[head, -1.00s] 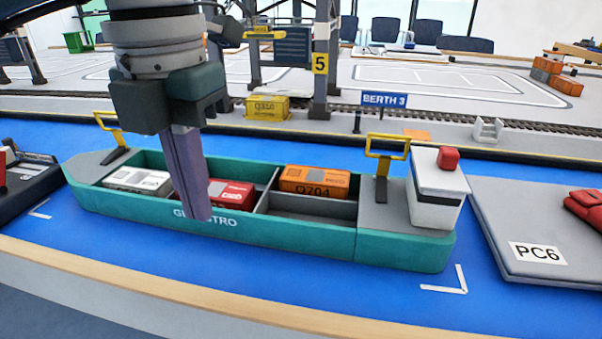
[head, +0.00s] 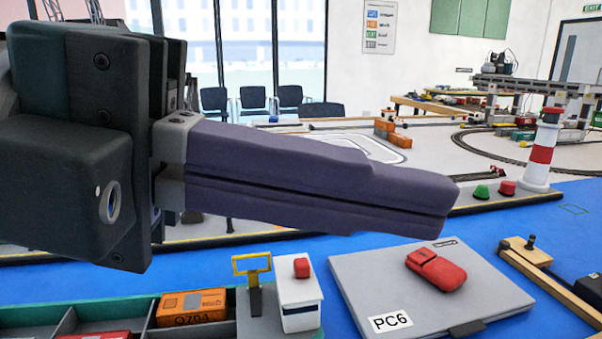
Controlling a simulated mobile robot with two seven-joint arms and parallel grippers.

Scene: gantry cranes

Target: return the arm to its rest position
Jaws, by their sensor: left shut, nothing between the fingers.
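My left gripper (head: 447,210) is large and close to the camera in the head view. Its arm comes in from the left and its two long purple-grey fingers point right, lying together with nothing between them. It is held in the air above the blue water surface, apart from the ship and the laptop. The gripper and its dark housing hide much of the left and middle of the scene. My right gripper does not show.
Below are the teal ship (head: 110,318), an orange container (head: 192,307) in its hold and the white bridge block (head: 299,300). A grey PC6 panel (head: 365,285) bears a red object (head: 437,270). A red-and-white lighthouse (head: 541,150) stands right.

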